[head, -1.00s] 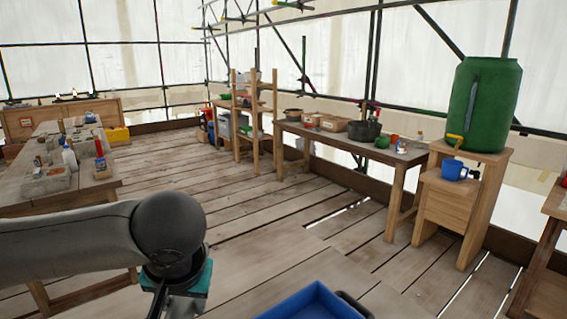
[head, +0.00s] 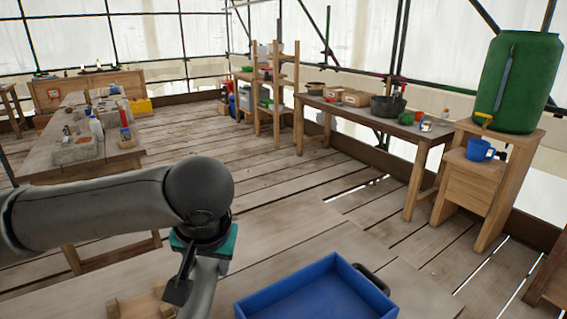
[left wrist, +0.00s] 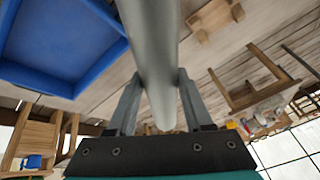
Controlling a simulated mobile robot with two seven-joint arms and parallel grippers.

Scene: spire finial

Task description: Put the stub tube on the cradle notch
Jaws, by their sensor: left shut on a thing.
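The stub tube is a plain grey cylinder (left wrist: 152,38) held between the two fingers of my left gripper (left wrist: 158,82) in the left wrist view. In the head view my left gripper (head: 190,284) points down over the near workbench, with part of the grey tube (head: 204,288) beside its dark finger. A light wooden block piece (head: 138,306), likely the cradle, sits on the bench just left of the gripper, cut by the bottom edge. It also shows at the top of the left wrist view (left wrist: 214,18). Its notch cannot be made out clearly. My right gripper is not in view.
A blue tray (head: 318,290) with a dark handle lies right of the gripper on the near bench (head: 420,296). Bare bench top shows between tray and wooden piece. Farther off stand a cluttered side table (head: 110,160) and a green barrel (head: 518,85) on a wooden stand.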

